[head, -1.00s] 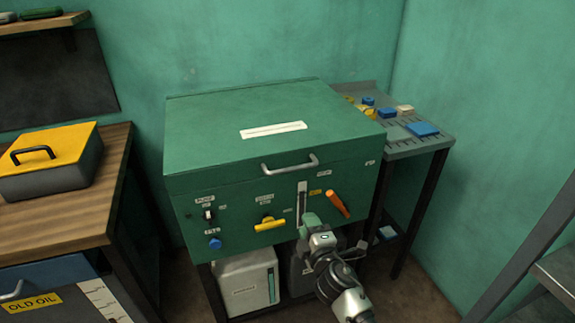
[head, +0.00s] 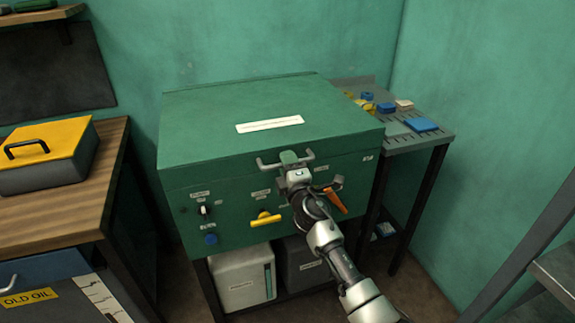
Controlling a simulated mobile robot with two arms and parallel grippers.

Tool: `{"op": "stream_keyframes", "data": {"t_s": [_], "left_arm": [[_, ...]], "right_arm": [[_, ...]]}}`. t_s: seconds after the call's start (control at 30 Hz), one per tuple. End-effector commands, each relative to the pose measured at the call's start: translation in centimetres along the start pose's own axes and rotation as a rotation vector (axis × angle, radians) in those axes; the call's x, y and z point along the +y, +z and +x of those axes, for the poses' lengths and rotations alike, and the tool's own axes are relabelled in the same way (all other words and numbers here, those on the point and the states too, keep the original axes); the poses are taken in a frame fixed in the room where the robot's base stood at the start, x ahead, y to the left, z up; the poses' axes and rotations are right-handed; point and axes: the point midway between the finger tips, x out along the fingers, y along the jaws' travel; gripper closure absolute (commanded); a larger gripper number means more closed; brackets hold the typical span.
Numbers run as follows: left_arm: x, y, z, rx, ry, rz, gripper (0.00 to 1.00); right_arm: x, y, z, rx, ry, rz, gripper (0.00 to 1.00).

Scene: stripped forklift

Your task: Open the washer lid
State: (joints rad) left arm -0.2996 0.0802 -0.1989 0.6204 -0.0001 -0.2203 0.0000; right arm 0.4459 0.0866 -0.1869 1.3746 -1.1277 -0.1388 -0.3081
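The green washer stands against the back wall with its lid (head: 215,115) down and shut. A grey bar handle (head: 262,166) is on the front edge of the lid. My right gripper (head: 289,158) is at this handle, in front of its middle and overlapping it. The arm covers the fingers in part, so I cannot tell whether they are open or closed on the bar. My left gripper is not in view.
A grey side table (head: 405,143) with small parts stands at right. A wooden bench (head: 85,205) with a yellow-lidded toolbox (head: 60,148) stands at left.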

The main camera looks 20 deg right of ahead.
Motion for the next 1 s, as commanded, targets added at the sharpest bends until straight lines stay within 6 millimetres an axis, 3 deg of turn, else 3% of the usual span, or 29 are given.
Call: {"op": "stream_keyframes", "data": {"t_s": [0.27,0.53,0.83,1.0], "left_arm": [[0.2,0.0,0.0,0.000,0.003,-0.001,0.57],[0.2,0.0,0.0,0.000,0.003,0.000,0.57],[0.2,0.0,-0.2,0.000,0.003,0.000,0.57],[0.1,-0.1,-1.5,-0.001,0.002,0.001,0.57]], "right_arm": [[0.0,0.0,0.2,0.000,-0.001,0.001,0.61],[0.0,0.0,0.1,0.000,-0.001,0.000,1.00],[0.2,0.0,0.2,0.000,-0.001,0.000,1.00],[1.7,0.0,0.4,0.000,0.001,0.000,1.00]]}}
